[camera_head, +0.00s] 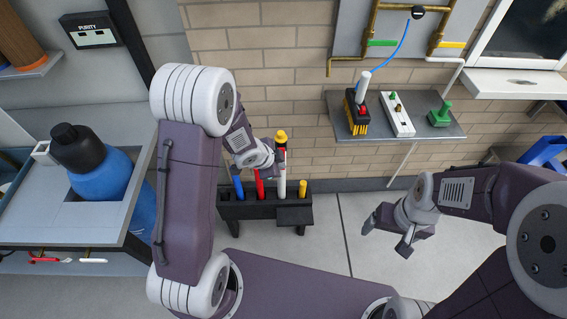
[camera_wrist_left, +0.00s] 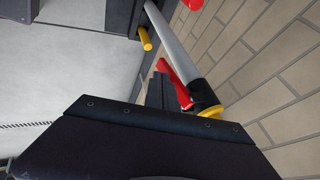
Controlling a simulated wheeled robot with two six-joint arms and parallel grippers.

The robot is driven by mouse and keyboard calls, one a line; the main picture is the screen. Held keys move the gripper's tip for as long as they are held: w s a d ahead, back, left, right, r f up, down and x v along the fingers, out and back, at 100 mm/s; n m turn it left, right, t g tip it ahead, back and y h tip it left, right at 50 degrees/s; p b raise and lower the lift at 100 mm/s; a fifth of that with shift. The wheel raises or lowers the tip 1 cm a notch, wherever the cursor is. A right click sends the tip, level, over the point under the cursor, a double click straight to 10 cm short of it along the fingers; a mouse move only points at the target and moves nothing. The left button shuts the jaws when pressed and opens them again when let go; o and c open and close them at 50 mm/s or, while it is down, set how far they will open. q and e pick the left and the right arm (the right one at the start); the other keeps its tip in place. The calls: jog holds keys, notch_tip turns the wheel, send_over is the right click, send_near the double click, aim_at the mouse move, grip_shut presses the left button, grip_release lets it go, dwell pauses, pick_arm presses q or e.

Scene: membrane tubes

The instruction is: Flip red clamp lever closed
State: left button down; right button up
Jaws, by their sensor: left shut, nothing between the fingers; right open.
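The red clamp lever (camera_wrist_left: 174,82) shows in the left wrist view. Its lower end meets a black clamp (camera_wrist_left: 203,94) at the end of a long pale tube, and its free end stands out at an angle from the tube. A yellow ring (camera_wrist_left: 212,111) sits by the clamp. In the head view the white tube (camera_head: 282,184) stands upright in a black rack, with a yellow top. My left gripper (camera_head: 270,163) is shut and empty, close beside the lever; I cannot tell whether they touch. My right gripper (camera_head: 388,232) is open and empty, away to the right.
The black rack (camera_head: 250,210) also holds blue, red and yellow pieces. A wall shelf (camera_head: 385,150) at the right carries a black-and-yellow fixture, a white block and a green part. A blue bottle (camera_head: 98,180) stands at the left. Floor between the rack and my right gripper is clear.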

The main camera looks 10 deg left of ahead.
pick_arm(q)
jog(key=shift+w+a+f, duration=0.1)
jog(key=shift+w+f, duration=0.3)
dwell(0.3)
jog(key=shift+r, duration=0.15)
jog(key=shift+r+p, duration=0.7)
jog(key=shift+p, duration=0.1)
jog(key=shift+s, duration=0.1)
